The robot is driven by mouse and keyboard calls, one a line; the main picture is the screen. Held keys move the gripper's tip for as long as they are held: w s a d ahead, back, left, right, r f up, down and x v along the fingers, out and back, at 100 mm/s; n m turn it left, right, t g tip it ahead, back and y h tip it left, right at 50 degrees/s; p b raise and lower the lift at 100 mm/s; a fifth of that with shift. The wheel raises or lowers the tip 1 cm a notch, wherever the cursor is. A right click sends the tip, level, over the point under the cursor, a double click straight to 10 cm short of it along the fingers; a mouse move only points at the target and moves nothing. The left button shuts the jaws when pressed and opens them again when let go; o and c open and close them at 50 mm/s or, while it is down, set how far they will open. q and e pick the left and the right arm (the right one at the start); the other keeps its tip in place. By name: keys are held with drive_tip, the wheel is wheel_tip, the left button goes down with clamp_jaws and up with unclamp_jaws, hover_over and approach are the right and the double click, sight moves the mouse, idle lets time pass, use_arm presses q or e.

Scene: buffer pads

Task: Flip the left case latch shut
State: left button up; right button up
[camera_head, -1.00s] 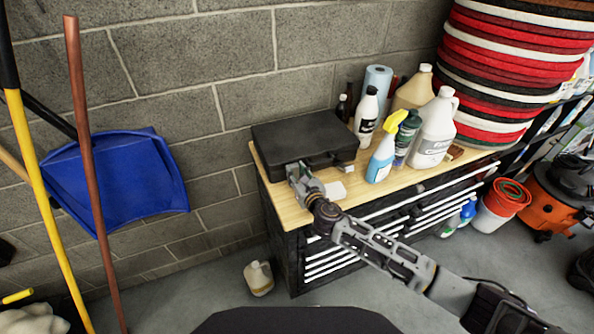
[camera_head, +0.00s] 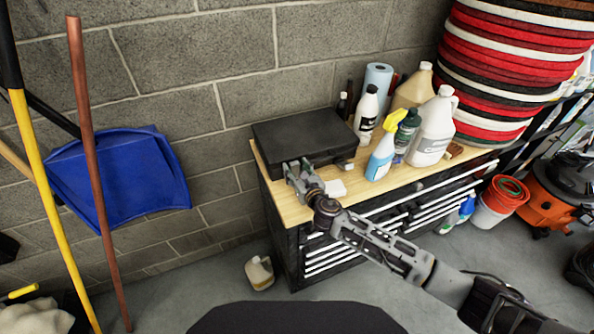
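A black case (camera_head: 302,136) lies closed on the wooden top of a tool cabinet, against the block wall. My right gripper (camera_head: 296,168) is at the case's front face, near its left part. Its two fingers look spread apart, with nothing seen between them. The left latch is hidden by the gripper or too small to make out, and I cannot tell whether the fingers touch it. My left gripper is not in view.
A white pad (camera_head: 335,188) lies on the wooden top (camera_head: 291,211) right of the gripper. A spray bottle (camera_head: 381,150), a white jug (camera_head: 433,130) and other bottles stand right of the case. A blue dustpan (camera_head: 120,183) and poles are at the left.

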drive_tip(key=shift+s, duration=0.1)
drive_tip(key=shift+v, duration=5.9)
